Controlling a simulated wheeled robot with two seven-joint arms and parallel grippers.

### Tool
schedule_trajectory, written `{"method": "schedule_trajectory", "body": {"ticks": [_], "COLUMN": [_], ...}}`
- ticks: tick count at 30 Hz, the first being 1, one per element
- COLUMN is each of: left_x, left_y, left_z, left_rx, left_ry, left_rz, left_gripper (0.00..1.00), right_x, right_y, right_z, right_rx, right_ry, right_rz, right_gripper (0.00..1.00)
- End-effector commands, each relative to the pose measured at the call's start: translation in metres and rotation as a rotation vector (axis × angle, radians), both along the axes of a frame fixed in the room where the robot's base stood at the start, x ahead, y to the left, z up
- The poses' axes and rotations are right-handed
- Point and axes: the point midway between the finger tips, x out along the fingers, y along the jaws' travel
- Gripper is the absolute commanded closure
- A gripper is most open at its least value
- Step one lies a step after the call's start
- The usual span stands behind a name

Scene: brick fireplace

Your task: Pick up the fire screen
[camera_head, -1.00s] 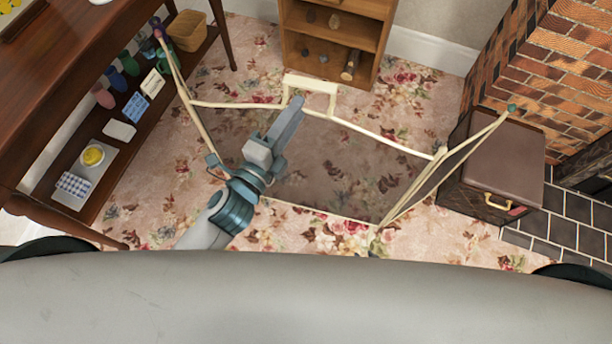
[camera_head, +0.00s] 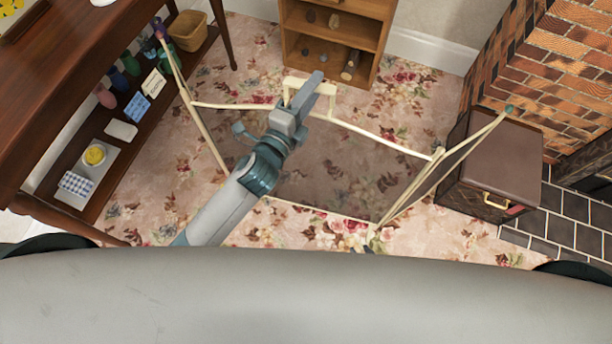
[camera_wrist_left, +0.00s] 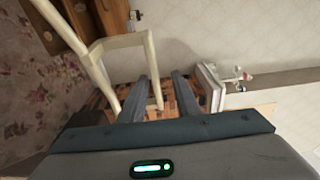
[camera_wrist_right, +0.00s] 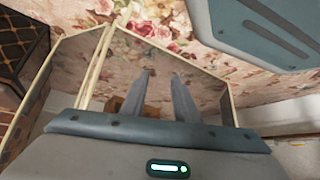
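The fire screen (camera_head: 340,165) stands on the carpet with a cream frame, see-through dark mesh, two angled side panels and a cream handle (camera_head: 328,88) on its top middle edge. My left gripper (camera_head: 316,78) is over the handle. In the left wrist view its fingers (camera_wrist_left: 163,80) are open, and one leg of the handle (camera_wrist_left: 152,65) shows in the gap between them; I cannot tell whether they touch. In the right wrist view my right gripper (camera_wrist_right: 162,75) is open and empty, with the screen's frame (camera_wrist_right: 95,70) ahead of it. My body hides most of my right arm in the head view.
A wooden shelf (camera_head: 335,35) stands behind the screen. A dark table (camera_head: 70,60) with a loaded lower shelf is at left. A brown box (camera_head: 490,165) and the brick fireplace (camera_head: 550,60) are at right, close to the screen's right panel.

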Motion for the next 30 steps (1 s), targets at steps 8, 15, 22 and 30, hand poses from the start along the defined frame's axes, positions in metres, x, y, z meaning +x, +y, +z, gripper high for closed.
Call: {"method": "schedule_trajectory", "body": {"ticks": [8,15,22,30], "left_x": [0.025,0.044,0.044,0.044], "left_y": [-0.014,-0.023,-0.023,-0.023], "left_z": [-0.004,-0.005,-0.006,-0.006], "left_rx": [0.0,0.0,0.0,0.0], "left_ry": [-0.001,0.0,0.0,0.0], "left_rz": [0.001,0.0,0.0,0.0], "left_gripper": [0.7,0.7,0.7,0.75], "right_x": [0.003,0.003,0.011,0.008], "right_y": [0.003,0.008,0.013,0.015], "right_z": [0.009,0.009,0.011,0.011], "right_rx": [0.01,0.017,0.024,0.027], "right_ry": [-0.038,-0.055,-0.064,-0.061], "right_rz": [0.004,0.011,0.01,0.007], "right_gripper": [0.72,0.72,0.72,0.72]}}
